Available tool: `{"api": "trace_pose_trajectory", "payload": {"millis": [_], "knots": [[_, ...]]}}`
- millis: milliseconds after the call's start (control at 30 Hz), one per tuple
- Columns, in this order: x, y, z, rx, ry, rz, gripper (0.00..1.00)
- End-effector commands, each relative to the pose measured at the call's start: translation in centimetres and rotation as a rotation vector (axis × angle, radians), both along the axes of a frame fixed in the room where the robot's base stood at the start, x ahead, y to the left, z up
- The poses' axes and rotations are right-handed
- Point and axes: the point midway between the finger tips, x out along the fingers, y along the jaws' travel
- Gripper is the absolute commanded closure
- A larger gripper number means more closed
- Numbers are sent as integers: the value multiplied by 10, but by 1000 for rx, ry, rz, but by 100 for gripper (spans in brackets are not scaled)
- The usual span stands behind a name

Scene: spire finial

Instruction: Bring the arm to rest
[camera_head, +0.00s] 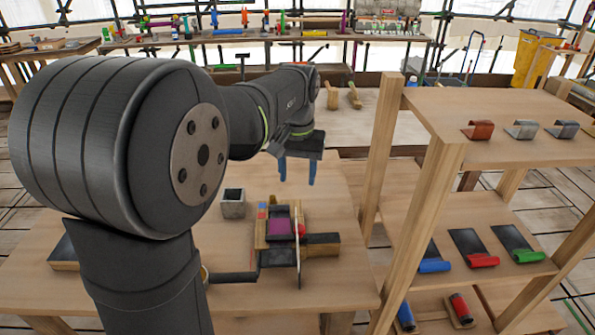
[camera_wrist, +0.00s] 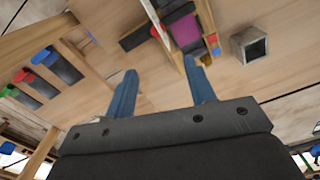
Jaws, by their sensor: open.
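My gripper (camera_head: 297,170) hangs above the wooden table (camera_head: 330,285), over its far part. Its two blue fingers are apart with nothing between them. In the wrist view my gripper (camera_wrist: 160,85) is also open and empty, with bare wood behind the fingertips. In the head view a wooden block assembly with a purple piece (camera_head: 279,227) stands on the table below and nearer than the gripper. The purple piece also shows in the wrist view (camera_wrist: 185,32). My arm hides part of the table on the left.
A grey square cup (camera_head: 232,205) stands left of the assembly. A wooden shelf rack (camera_head: 505,120) rises at the right, holding curved metal pieces and colored-handled tools, including a red one (camera_head: 482,261). A crowded workbench (camera_head: 270,38) stands at the back.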

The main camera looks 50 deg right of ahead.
Motion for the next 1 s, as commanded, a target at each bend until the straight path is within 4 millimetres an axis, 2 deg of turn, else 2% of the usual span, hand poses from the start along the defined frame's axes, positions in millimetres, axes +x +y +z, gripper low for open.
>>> {"api": "trace_pose_trajectory", "payload": {"millis": [667, 867, 1000], "knots": [[0, 0, 1, 1, 1, 0, 50], [0, 0, -16, 3, 2, 0, 50], [-1, 0, -41, 4, 3, 0, 50]]}}
